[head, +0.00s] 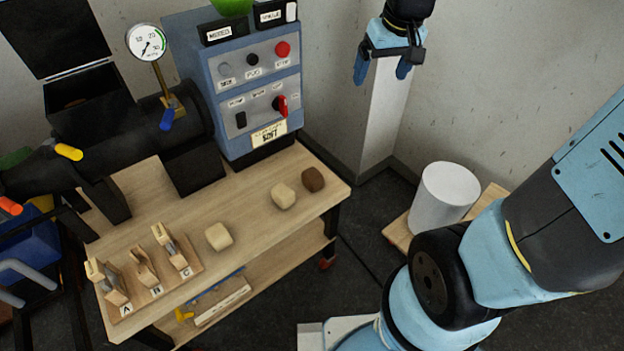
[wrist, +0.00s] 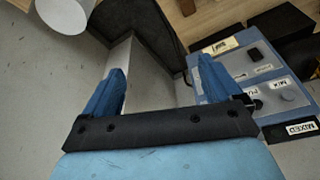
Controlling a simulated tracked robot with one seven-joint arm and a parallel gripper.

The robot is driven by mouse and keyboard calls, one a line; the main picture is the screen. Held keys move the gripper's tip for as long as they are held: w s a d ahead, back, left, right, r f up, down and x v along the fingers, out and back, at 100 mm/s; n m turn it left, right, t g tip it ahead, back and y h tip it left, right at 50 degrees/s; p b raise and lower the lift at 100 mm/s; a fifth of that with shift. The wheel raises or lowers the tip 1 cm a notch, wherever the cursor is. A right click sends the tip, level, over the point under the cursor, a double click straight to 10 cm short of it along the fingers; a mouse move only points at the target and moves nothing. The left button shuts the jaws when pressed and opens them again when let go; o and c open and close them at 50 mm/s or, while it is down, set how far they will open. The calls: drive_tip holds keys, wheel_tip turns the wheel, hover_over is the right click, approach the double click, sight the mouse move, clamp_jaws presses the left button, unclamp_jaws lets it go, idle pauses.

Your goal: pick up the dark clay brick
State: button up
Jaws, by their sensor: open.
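The dark clay brick (head: 313,179) is a small brown rounded block near the right end of the wooden bench. A pale clay brick (head: 283,195) lies just left of it, and another pale one (head: 219,236) lies farther left. My gripper (head: 382,74) is open and empty, high above and behind the bench's right end, in front of the pale column, well apart from the dark brick. In the wrist view its two blue fingers (wrist: 172,88) are spread with nothing between them. I cannot make out the dark brick in the wrist view.
The blue control panel (head: 250,85) stands at the bench's back; it also shows in the wrist view (wrist: 265,75). A labelled rack (head: 150,290) with wooden pieces sits at the bench's front left. A white cylinder (head: 443,198) stands right of the bench.

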drive_tip(key=w+a+f+n+g, duration=0.1)
drive_tip(key=w+a+f, duration=0.25)
drive_tip(key=f, duration=0.25)
drive_tip(key=w+a+f+n+g, duration=0.1)
drive_tip(key=w+a+f, duration=0.2)
drive_tip(key=w+f, duration=0.3)
drive_tip(key=n+g, duration=0.1)
drive_tip(key=n, duration=0.1)
hover_over(313, 185)
drive_tip(key=shift+h, duration=0.4)
drive_tip(key=f, duration=2.6)
drive_tip(key=shift+s+d+f, duration=0.15)
drive_tip(key=shift+d+f, duration=0.15)
drive_tip(key=shift+f, duration=0.05)
drive_tip(key=shift+a+f, duration=0.2)
drive_tip(key=shift+f, duration=1.1)
drive_tip(key=shift+a+f, duration=0.15)
drive_tip(key=shift+f, duration=1.15)
drive_tip(key=c, duration=1.5)
